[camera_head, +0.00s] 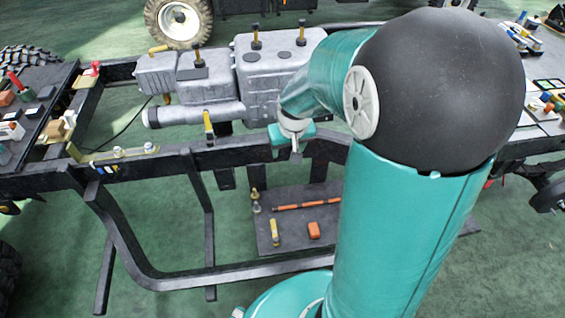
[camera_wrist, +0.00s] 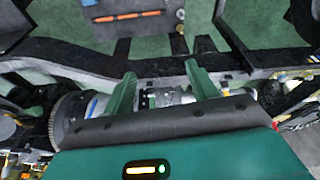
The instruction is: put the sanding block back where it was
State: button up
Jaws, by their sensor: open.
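My gripper (camera_head: 295,145) hangs over the near dark frame rail, in front of the grey engine block; its fingertips are hard to make out there. In the wrist view my gripper (camera_wrist: 160,80) shows two green fingers spread apart, with nothing held between them. No object is clearly recognisable as the sanding block. A small orange block (camera_head: 314,230) lies on a dark board (camera_head: 266,238) low beyond the rail's near side, well below my gripper. A tan block (camera_head: 56,130) lies on the left bench among other small items.
The dark chassis rail (camera_head: 180,164) crosses below my gripper, with the grey engine (camera_head: 265,75) behind it. An orange-and-dark rod (camera_head: 307,204) and small yellow-topped parts lie on the board. Crowded benches stand left (camera_head: 28,92) and right. Green floor is clear between frame members.

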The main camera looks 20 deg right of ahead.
jog(key=s+a+r+t, duration=0.1)
jog(key=s+a+r, duration=0.3)
jog(key=s+r, duration=0.4)
jog(key=s+a+r+n+t, duration=0.1)
jog(key=s+a+r, duration=0.4)
jog(key=s+r, duration=0.3)
jog(key=shift+s+a+r+t+y, duration=0.3)
jog(key=shift+s+r, duration=0.1)
jog(key=shift+s, duration=0.15)
